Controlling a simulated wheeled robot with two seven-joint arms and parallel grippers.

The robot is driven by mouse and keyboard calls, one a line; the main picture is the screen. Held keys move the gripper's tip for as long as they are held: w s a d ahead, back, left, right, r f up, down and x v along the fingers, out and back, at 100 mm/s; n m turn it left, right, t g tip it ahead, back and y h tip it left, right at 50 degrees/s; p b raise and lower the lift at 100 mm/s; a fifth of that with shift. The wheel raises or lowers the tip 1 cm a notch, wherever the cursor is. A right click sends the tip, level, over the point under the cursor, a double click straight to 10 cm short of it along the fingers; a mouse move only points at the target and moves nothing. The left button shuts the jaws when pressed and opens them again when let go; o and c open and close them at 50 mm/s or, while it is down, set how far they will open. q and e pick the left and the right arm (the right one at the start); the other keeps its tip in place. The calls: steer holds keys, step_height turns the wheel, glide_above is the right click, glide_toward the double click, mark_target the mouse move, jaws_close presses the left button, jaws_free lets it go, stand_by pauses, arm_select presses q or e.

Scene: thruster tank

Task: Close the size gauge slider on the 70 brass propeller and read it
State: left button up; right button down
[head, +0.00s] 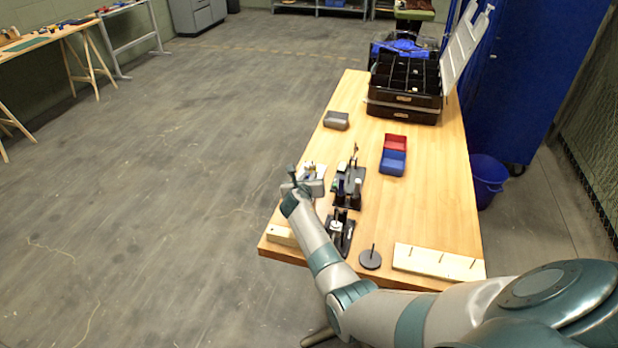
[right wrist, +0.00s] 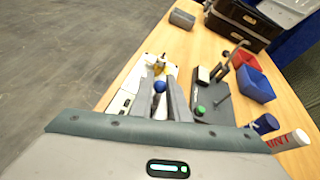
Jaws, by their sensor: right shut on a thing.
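The size gauge is a pale, flat device (right wrist: 131,86) lying near the table's left edge; in the head view it shows partly behind my right gripper (head: 303,184). A small yellow brass propeller (right wrist: 160,66) sits on the gauge, just beyond my fingertips. In the right wrist view my right gripper (right wrist: 160,88) is shut on the slider's blue knob (right wrist: 160,86), with one finger on each side. The gap between slider and propeller is too small to judge, and no reading is legible. My left gripper is not in view.
Right of the gauge stands a dark fixture with upright posts (right wrist: 208,106). Red (head: 396,142) and blue (head: 392,162) bins, a grey block (head: 336,120) and a black toolbox (head: 404,100) stand farther back. A pegged board (head: 438,262) lies in front. The table's right middle is clear.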

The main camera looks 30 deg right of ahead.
steer(key=shift+w+d+r, duration=0.15)
steer(key=shift+d+r, duration=0.05)
steer(key=shift+w+d+f+p, duration=0.1)
steer(key=shift+w+d+p, duration=0.2)
steer(key=shift+w+d, duration=0.25)
steer(key=shift+d, duration=0.1)
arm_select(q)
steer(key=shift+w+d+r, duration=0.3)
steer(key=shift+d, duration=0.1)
arm_select(e)
steer(key=c, duration=1.7)
jaws_free()
steer(key=shift+s, duration=0.1)
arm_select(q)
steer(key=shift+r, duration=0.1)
arm_select(e)
steer(key=shift+s+a, duration=0.1)
steer(key=shift+a, duration=0.1)
steer(key=shift+s+a+r, duration=0.25)
steer(key=shift+s+a, duration=0.15)
arm_select(q)
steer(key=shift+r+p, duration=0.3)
steer(key=shift+p, duration=0.05)
arm_select(e)
steer(key=v, duration=1.6)
